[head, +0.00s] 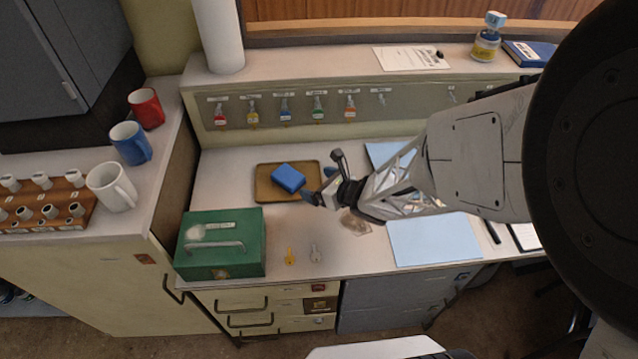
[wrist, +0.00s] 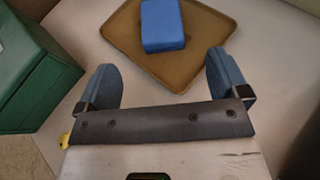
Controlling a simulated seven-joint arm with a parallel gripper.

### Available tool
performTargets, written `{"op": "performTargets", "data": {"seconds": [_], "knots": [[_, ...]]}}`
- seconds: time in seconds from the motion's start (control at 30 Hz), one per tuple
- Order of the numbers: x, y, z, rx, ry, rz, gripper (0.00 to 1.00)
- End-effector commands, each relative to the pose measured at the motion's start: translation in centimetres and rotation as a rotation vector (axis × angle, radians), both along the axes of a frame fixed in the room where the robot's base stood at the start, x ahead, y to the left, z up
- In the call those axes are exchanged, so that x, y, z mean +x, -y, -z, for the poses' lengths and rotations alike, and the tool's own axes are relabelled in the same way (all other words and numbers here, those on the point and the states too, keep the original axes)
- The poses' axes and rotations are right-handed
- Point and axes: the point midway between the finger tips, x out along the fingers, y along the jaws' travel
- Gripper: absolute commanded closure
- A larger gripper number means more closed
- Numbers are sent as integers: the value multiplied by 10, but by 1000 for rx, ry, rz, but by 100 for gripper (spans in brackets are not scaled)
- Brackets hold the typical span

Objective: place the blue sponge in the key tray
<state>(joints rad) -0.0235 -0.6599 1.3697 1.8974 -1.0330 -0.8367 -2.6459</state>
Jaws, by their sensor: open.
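The blue sponge (head: 288,178) lies in the key tray (head: 266,193), a shallow brown tray on the desk. In the wrist view the sponge (wrist: 162,25) rests on the tray floor, and the tray (wrist: 205,62) is ahead of my fingers. My gripper (head: 320,184) is just right of the tray in the head view. In the wrist view my gripper (wrist: 165,85) has its two blue fingertips wide apart with nothing between them. The sponge is apart from both fingers.
A green metal box (head: 221,244) stands left, in front of the tray. A yellow key (head: 290,256) and a grey key (head: 315,253) lie on the desk. Light blue folders (head: 433,240) lie right. Mugs (head: 112,187) stand on the left counter.

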Motion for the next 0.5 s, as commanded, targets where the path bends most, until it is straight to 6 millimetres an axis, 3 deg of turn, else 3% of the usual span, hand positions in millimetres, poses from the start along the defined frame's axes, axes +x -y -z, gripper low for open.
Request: {"op": "performTargets", "data": {"seconds": [0.33,0.5], "knots": [[1,1,-2,3,-6,9,7],[7,8,-15,29,-55,79,7]]}}
